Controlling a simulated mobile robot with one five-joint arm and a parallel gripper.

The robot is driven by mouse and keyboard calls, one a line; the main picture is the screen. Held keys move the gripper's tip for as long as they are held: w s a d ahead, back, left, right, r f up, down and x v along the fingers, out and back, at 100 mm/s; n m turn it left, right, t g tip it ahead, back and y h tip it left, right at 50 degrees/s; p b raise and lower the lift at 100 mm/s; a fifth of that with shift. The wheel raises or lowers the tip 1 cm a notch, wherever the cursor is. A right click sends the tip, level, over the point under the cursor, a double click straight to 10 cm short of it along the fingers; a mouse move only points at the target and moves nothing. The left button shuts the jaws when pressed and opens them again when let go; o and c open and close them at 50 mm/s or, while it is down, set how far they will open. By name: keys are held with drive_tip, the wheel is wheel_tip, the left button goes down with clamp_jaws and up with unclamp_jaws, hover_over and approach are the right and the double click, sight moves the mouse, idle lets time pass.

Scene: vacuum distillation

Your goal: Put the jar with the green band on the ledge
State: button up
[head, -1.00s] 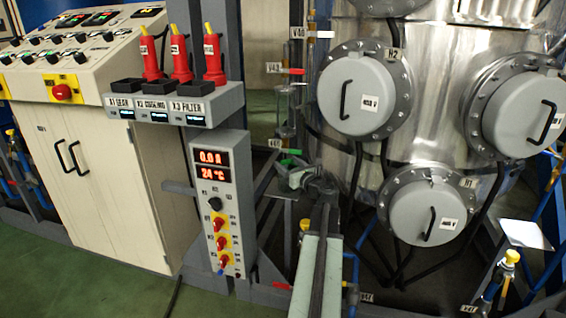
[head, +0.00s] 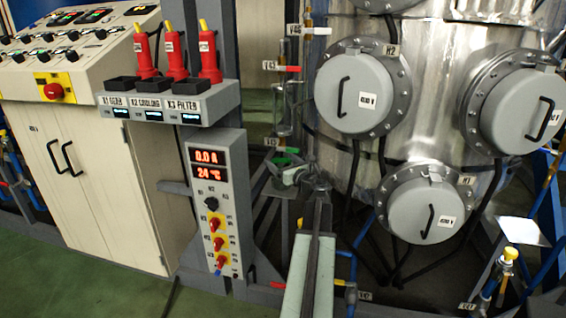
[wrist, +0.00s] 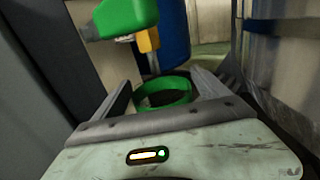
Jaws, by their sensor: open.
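The jar with the green band (wrist: 165,95) shows in the wrist view as a dark round rim with a bright green ring. My gripper (wrist: 163,86) is open, with one finger to the left of the jar and one to the right; I cannot tell whether either touches it. In the head view my gripper (head: 285,174) is beside the steel vessel, below a green valve handle.
A green valve handle (wrist: 122,16) with a yellow part hangs just above and beyond my gripper, near a blue cylinder (wrist: 173,35). The steel vessel (head: 335,150) with round hatches stands right. The grey control box (head: 216,205) and its post stand left.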

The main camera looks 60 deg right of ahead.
drive_tip(key=v, duration=1.2)
